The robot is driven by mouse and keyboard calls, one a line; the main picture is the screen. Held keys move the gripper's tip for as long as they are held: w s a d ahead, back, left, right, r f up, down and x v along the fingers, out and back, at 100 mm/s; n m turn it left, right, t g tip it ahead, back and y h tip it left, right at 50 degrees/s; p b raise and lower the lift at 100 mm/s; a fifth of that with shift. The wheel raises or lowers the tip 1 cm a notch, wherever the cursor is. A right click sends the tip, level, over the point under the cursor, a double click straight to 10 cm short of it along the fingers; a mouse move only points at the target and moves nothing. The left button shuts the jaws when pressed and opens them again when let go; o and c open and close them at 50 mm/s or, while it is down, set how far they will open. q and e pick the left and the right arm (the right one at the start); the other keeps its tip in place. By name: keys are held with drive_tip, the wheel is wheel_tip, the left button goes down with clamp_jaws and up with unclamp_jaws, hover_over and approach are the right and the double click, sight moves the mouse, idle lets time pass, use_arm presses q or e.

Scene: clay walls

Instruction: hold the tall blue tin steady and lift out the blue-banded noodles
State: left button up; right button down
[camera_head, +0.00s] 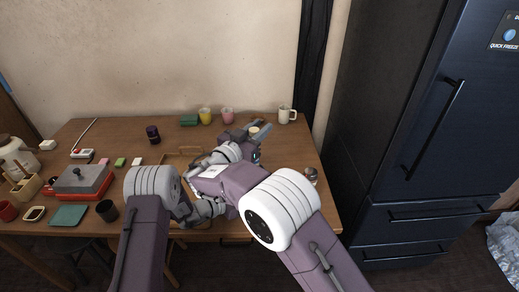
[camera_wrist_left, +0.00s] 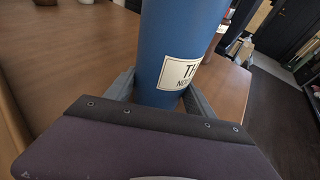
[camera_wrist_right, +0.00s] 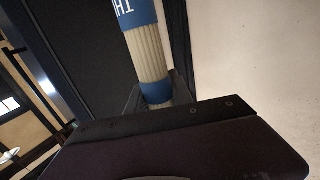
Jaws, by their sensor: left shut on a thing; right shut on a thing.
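The tall blue tin (camera_wrist_left: 180,40) with a cream label fills the upper middle of the left wrist view. My left gripper (camera_wrist_left: 160,92) is shut around it, one finger on each side. The blue-banded noodles (camera_wrist_right: 148,52), a pale ribbed bundle with blue bands, show in the right wrist view. My right gripper (camera_wrist_right: 155,98) is shut on them near a narrow blue band. In the head view my right gripper (camera_head: 257,134) is at the table's right part, while my arms hide the left gripper and most of the tin. No tin shows around the visible noodles in the right wrist view.
Yellow (camera_head: 206,116) and pink (camera_head: 227,115) cups and a white mug (camera_head: 287,115) stand along the table's back. A grey-lidded red box (camera_head: 82,182) and small items crowd the left. A dark fridge (camera_head: 430,120) stands right of the table.

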use_arm(q)
drive_tip(key=o, duration=1.1)
drive_tip(key=shift+c, duration=0.2)
use_arm(e)
wheel_tip(320, 180, up, 8)
drive_tip(key=shift+f, duration=0.15)
use_arm(q)
drive_tip(key=v, duration=1.2)
drive_tip(key=shift+s+r, duration=0.1)
